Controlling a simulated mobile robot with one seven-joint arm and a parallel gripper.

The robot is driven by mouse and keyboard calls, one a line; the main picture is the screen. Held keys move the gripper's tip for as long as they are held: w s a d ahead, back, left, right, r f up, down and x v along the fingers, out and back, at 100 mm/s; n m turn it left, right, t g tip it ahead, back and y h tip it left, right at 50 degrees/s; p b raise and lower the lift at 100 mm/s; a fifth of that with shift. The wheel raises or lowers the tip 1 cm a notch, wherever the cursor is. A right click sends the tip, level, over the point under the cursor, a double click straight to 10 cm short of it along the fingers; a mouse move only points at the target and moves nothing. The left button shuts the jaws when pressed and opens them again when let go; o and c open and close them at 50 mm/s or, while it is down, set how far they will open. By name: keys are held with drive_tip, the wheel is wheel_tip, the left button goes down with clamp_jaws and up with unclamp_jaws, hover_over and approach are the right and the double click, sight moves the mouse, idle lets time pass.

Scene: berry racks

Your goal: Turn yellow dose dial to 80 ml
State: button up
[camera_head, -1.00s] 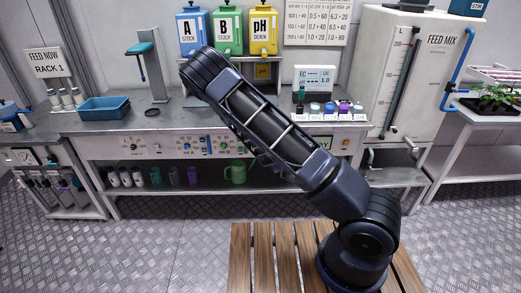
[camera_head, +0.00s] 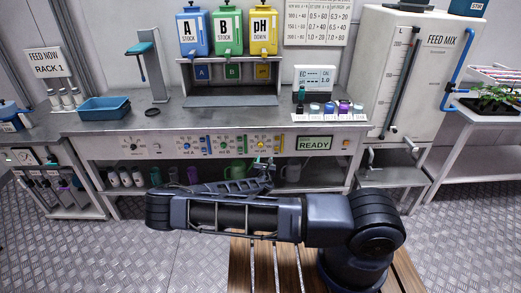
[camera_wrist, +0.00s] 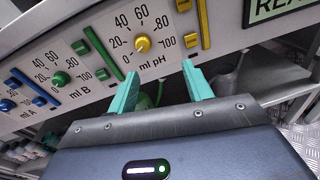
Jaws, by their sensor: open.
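The yellow dose dial (camera_wrist: 142,43) sits on the white front panel (camera_wrist: 100,28), labelled "ml pH", with 20, 40, 60, 80 and 100 printed around it. Its pointer setting is too small to read. The dial also shows in the head view (camera_head: 262,146), on the right part of the panel. My gripper (camera_wrist: 160,72) is open and empty, with teal fingers spread just in front of and below the dial, apart from it. In the head view the gripper (camera_head: 260,163) is small, just below the panel.
Green (camera_wrist: 61,78) and blue (camera_wrist: 6,104) dials lie left of the yellow one. A yellow vertical strip (camera_wrist: 203,20) stands right of it. A READY display (camera_head: 314,143) is further right. A green mug (camera_head: 236,170) stands on the shelf below the panel.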

sight(260, 146)
drive_tip(key=w, duration=0.3)
drive_tip(key=w+a+n+y, duration=0.1)
drive_tip(key=w, duration=0.3)
drive_tip(key=w+a+n, duration=0.1)
drive_tip(key=w, duration=0.2)
drive_tip(key=shift+w+r+t, duration=0.15)
drive_tip(key=shift+w+t, duration=0.2)
drive_tip(key=shift+t, duration=0.05)
drive_tip(key=c, duration=1)
drive_tip(key=shift+o, duration=0.2)
